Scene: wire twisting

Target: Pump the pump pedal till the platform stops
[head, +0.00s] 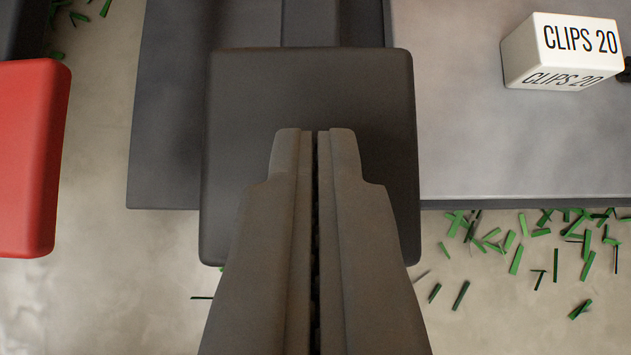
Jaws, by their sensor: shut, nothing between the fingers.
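A dark grey, rounded square pad (310,85), shaped like a pedal, fills the middle of the head view. A red pad (25,160) of similar shape is cut off by the left edge. No label shows which one is the pump pedal. My gripper (316,135) is shut and empty, with only a thin dark seam between its fingers. Its tips overlap the middle of the dark pad in the picture. I cannot tell whether they touch it. My fingers hide the lower middle of the pad.
A grey platform-like surface (460,130) lies at the upper right, with a white box marked "CLIPS 20" (562,52) on it. A dark slab (165,110) lies behind the pad. Green scraps (515,258) litter the concrete floor at right. The floor at lower left looks mostly clear.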

